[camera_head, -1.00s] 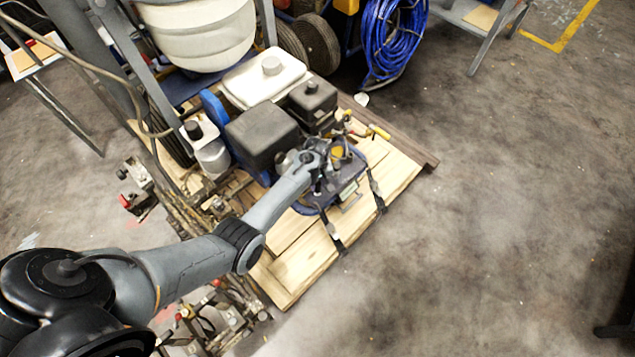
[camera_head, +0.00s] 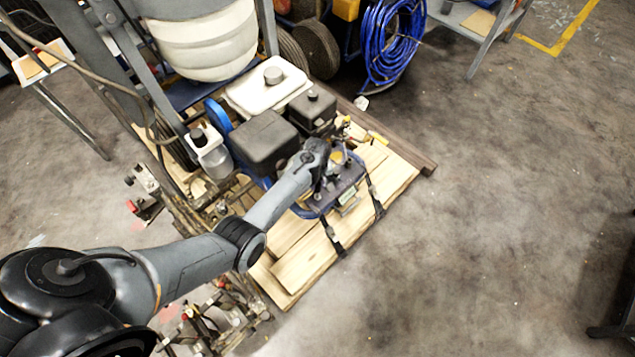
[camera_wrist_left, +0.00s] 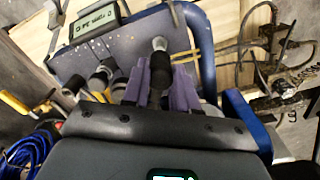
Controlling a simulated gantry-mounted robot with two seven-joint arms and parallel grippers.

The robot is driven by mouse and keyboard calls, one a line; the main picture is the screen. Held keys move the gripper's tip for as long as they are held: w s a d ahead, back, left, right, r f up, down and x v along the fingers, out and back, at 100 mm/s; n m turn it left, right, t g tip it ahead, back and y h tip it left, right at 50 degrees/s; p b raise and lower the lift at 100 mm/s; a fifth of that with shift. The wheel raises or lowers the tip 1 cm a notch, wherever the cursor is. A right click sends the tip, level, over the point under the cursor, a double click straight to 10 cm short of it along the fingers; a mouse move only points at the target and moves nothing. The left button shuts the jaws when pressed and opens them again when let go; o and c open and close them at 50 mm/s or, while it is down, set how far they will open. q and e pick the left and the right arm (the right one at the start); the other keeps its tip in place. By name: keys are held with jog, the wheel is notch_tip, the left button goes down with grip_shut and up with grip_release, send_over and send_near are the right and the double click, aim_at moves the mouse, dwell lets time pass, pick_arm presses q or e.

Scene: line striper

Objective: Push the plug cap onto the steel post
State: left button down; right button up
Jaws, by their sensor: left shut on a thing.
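In the left wrist view, my left gripper (camera_wrist_left: 163,82) has two purple fingers shut on the black plug cap (camera_wrist_left: 160,72). The cap stands between the fingers, its far end pointing up the picture. The steel post (camera_wrist_left: 159,44) shows as a rounded, bright metal tip just beyond the cap's far end, roughly in line with it. I cannot tell whether cap and post touch. In the head view, my left gripper (camera_head: 322,188) is over the blue-framed unit at the machine's front; my own wrist hides most of the cap and post there.
Blue tubing (camera_wrist_left: 203,45) curves close to the right of the fingers. A dark panel with a small display (camera_wrist_left: 98,20) lies beyond. Black fittings (camera_wrist_left: 103,75) stand to the left. The black engine box (camera_head: 262,140) is beside my wrist.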

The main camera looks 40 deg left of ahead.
aim_at(317, 190)
pick_arm(q)
jog(key=shift+f, duration=0.1)
jog(key=shift+f+b, duration=0.55)
jog(key=shift+f, duration=0.25)
dwell(0.7)
jog(key=shift+f+b, duration=0.35)
jog(key=shift+f, duration=0.15)
jog(key=shift+f, duration=0.4)
dwell(0.7)
jog(key=shift+f+b, duration=0.9)
jog(key=shift+b, duration=0.05)
jog(key=shift+c, duration=2.4)
grip_release()
